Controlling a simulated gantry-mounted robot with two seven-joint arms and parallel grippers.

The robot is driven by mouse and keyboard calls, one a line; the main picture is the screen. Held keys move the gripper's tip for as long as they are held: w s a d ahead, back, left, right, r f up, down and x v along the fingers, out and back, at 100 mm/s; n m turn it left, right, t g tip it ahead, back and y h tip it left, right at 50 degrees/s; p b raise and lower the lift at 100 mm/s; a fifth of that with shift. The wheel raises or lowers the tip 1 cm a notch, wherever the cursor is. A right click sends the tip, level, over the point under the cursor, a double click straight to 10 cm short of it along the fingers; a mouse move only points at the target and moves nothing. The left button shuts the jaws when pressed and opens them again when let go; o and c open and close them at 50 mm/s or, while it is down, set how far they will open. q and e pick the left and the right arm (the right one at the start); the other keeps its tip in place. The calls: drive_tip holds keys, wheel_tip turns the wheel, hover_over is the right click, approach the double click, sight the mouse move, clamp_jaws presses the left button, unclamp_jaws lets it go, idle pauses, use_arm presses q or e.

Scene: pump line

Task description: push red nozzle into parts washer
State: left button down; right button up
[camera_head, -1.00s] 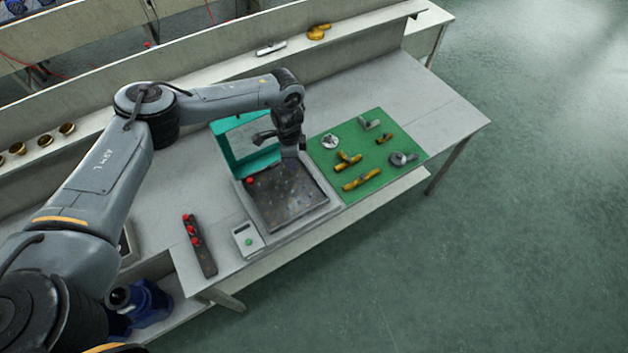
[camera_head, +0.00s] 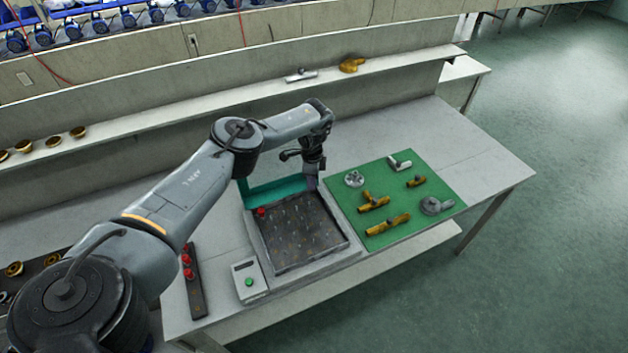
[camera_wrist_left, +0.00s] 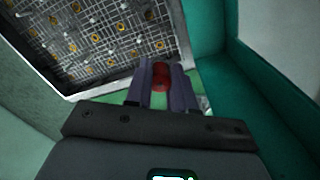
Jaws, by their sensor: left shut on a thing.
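The parts washer (camera_head: 352,240) stands on the bench with its teal lid (camera_head: 275,190) raised behind a dark, speckled basket. My left gripper (camera_head: 312,184) is at the basket's back right corner, near the lid. In the left wrist view, its fingers (camera_wrist_left: 161,78) are shut on a red nozzle (camera_wrist_left: 161,74), beside the basket's edge. The held nozzle is hard to see in the head view. Another red nozzle (camera_head: 262,211) is in the basket's back left corner. My right gripper is not in view.
A dark rack (camera_head: 196,297) with red nozzles stands left of the washer, beside a control box (camera_head: 243,268) with a green button. A green mat (camera_head: 398,232) with brass and grey parts lies right. A shelf (camera_head: 225,95) runs behind. Bare bench lies far right.

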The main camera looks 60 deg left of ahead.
use_arm(q)
drive_tip(key=shift+f, duration=0.2)
drive_tip(key=b, duration=0.5)
hover_over(312, 199)
wheel_tip(312, 199, down, 5)
drive_tip(key=shift+r, duration=0.1)
drive_tip(key=shift+f+b, duration=0.4)
drive_tip(key=shift+f, duration=0.3)
idle(0.6)
drive_tip(key=shift+f, duration=0.25)
drive_tip(key=c, duration=1.1)
unclamp_jaws()
drive_tip(key=shift+c, duration=0.2)
drive_tip(key=shift+o, duration=1.3)
